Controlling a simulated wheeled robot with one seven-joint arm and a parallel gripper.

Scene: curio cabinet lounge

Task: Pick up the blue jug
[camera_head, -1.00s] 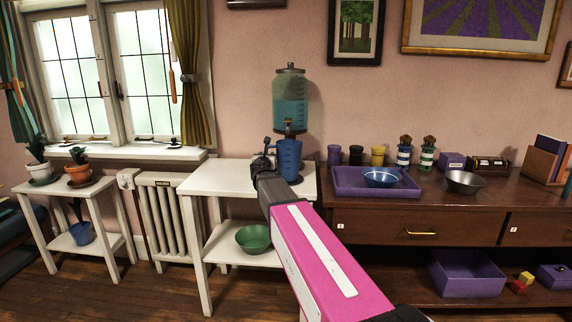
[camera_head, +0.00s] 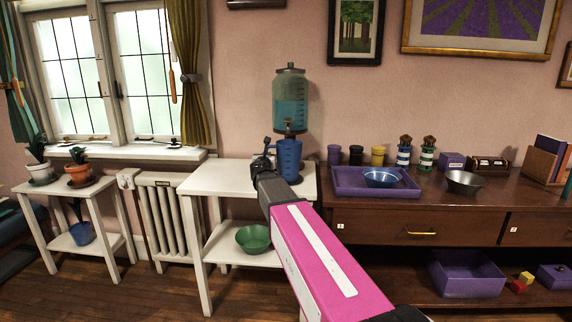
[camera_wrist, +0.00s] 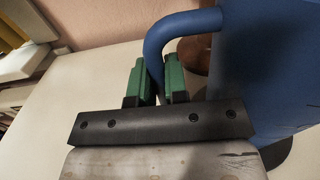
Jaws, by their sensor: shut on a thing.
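The blue jug (camera_head: 290,160) is upright at the white side table, below the spout of the glass drink dispenser (camera_head: 290,100). In the wrist view the jug's body (camera_wrist: 270,70) fills the right side, and its curved handle (camera_wrist: 188,25) comes down between the green fingertips. My gripper (camera_wrist: 156,82) is shut on the handle. In the head view my gripper (camera_head: 268,158) is at the jug's left side, partly hidden by my pink arm. Whether the jug's base touches the table top cannot be told.
The white side table (camera_head: 215,180) has bare room at its left and a green bowl (camera_head: 253,238) on its lower shelf. To the right, a wooden sideboard (camera_head: 375,225) bears a purple tray (camera_head: 345,182) with a blue bowl (camera_head: 381,177). A radiator (camera_head: 163,220) stands at the left.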

